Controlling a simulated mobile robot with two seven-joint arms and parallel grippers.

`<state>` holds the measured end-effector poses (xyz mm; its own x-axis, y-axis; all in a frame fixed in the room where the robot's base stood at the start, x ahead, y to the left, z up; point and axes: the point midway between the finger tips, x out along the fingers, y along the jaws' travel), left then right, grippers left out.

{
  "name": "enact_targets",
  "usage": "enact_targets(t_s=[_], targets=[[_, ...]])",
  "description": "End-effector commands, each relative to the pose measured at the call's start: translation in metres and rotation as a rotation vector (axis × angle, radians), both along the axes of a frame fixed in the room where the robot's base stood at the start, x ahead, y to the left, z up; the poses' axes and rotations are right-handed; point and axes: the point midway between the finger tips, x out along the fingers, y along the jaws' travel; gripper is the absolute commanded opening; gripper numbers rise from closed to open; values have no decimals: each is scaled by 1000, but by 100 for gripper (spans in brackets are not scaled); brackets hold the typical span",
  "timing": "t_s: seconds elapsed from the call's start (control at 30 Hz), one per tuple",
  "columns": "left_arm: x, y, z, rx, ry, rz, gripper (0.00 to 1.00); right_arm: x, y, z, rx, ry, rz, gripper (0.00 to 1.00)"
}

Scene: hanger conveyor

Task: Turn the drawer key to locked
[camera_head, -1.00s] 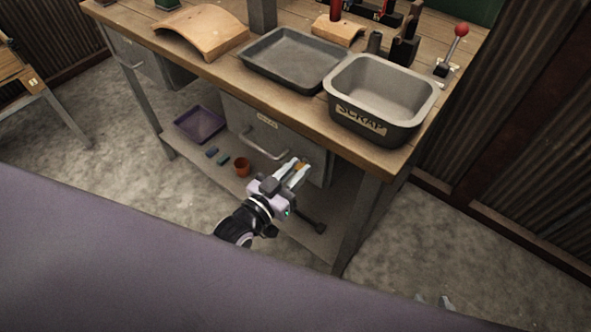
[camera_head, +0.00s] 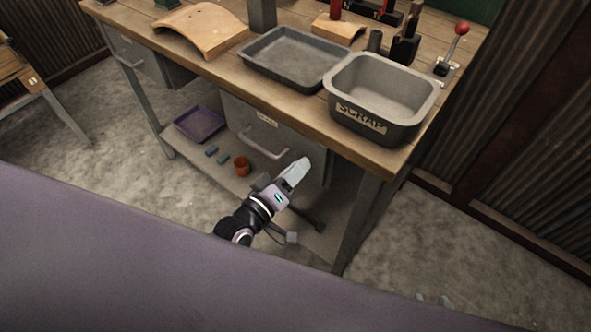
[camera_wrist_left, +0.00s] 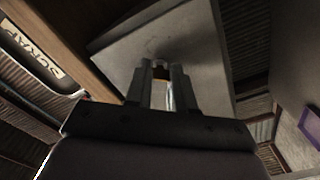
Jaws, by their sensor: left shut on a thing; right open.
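The grey drawer (camera_head: 250,125) with its bar handle (camera_head: 265,148) and a small label is under the workbench and looks closed. My left gripper (camera_head: 299,170) is at the right part of the drawer front. In the left wrist view its two fingers (camera_wrist_left: 162,76) are shut on a small brass-coloured key (camera_wrist_left: 160,70) at the grey drawer front (camera_wrist_left: 185,45). In the head view the key is hidden behind the fingers. The fingertips of my right gripper (camera_head: 432,300) show at the bottom edge, open and away from the bench.
A scrap bin (camera_head: 375,128) and a shallow tray (camera_head: 290,85) stand on the bench above. A bench leg (camera_head: 358,225) is right of my left gripper. A small brown pot (camera_head: 242,166) and a purple tray (camera_head: 200,124) are on the lower shelf.

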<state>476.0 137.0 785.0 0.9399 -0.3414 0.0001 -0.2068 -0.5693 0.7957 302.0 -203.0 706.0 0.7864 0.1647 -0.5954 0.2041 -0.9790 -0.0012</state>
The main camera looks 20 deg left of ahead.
Motion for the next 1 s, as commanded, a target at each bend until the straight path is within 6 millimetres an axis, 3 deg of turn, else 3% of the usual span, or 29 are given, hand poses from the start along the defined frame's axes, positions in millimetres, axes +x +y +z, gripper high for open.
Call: enact_targets(t_s=[0.5,1.0], targets=[[0,0,-1,-427,156,-1,0,0,0,-15,0,1,0,43],[0,0,0,-616,225,0,0,0,0,-21,0,1,0,43]])
